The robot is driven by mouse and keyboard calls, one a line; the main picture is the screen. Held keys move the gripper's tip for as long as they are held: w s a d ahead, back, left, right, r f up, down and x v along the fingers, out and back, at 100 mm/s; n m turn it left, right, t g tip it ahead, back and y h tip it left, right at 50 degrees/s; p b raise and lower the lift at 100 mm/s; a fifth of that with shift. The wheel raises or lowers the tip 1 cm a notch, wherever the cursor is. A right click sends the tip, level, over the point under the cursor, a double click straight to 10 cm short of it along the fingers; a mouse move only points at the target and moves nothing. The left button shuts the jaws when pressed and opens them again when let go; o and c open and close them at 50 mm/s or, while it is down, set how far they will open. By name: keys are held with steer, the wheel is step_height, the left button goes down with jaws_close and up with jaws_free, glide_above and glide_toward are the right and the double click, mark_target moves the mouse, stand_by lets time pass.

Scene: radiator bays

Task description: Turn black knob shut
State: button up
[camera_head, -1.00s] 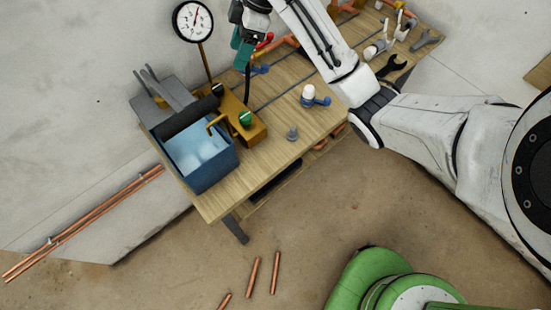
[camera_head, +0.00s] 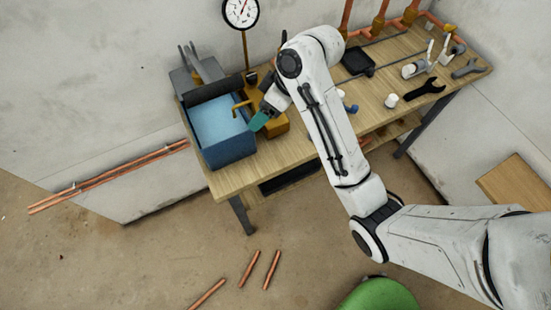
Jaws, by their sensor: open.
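A black knob (camera_head: 250,77) shows at the back end of the brass block (camera_head: 273,128), near the foot of the gauge post. My gripper (camera_head: 259,121), with teal fingers, is in front of the block's near left part, close to the brass spout (camera_head: 241,105). It is open, though the gap between the fingers is hard to make out. The gripper is nearer to me than the black knob and apart from it in the picture. The green knob on the block is hidden behind my gripper and wrist.
A blue tank (camera_head: 227,147) of water stands left of the block. A round gauge (camera_head: 240,11) rises behind. A white-capped valve (camera_head: 391,101), black wrench (camera_head: 425,89) and black tray (camera_head: 357,61) lie right. Copper pipes (camera_head: 250,268) lie on the floor.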

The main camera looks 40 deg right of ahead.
steer(key=s+a+f+m, duration=0.2)
steer(key=s+a+f, duration=0.2)
steer(key=s+f, duration=0.3)
steer(key=shift+s+f+m+g+h+b, duration=0.3)
steer(key=shift+s+m+h+b, duration=0.1)
steer(key=shift+s, duration=0.1)
steer(key=s+d+f+m+g+h, duration=0.1)
steer(key=s+d+f+h, duration=0.1)
steer(key=s, duration=0.6)
steer(key=s+d+f+m+g+h+b, duration=0.1)
steer(key=s+f, duration=0.3)
steer(key=s, duration=0.4)
steer(key=shift+s+d+m+h, duration=0.35)
steer(key=shift+d+m+h, duration=0.15)
steer(key=shift+d, duration=0.2)
steer(key=shift+f, duration=0.1)
